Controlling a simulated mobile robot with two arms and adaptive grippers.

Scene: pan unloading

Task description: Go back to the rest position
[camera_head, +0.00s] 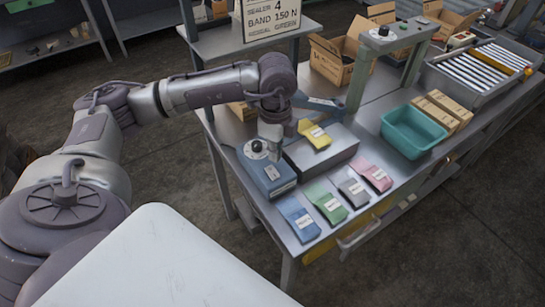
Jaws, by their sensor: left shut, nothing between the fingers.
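My left arm comes in from the left and bends down over the workbench (385,185). My left gripper (272,150) points down beside the blue box-shaped device (270,178); its fingers are small and partly hidden, and they hold nothing. A yellow packet (315,137) with a white label lies on the grey raised block (325,152) just right of the gripper, apart from it. Blue (297,218), green (325,202), grey (353,188) and pink (371,174) packets lie in a row along the front of the bench. My right gripper is not in view.
A teal bin (413,131) stands right of the packets, with brown boxes (442,112) beside it. Open cartons (335,58) stand at the back. A roller tray (480,68) is far right.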

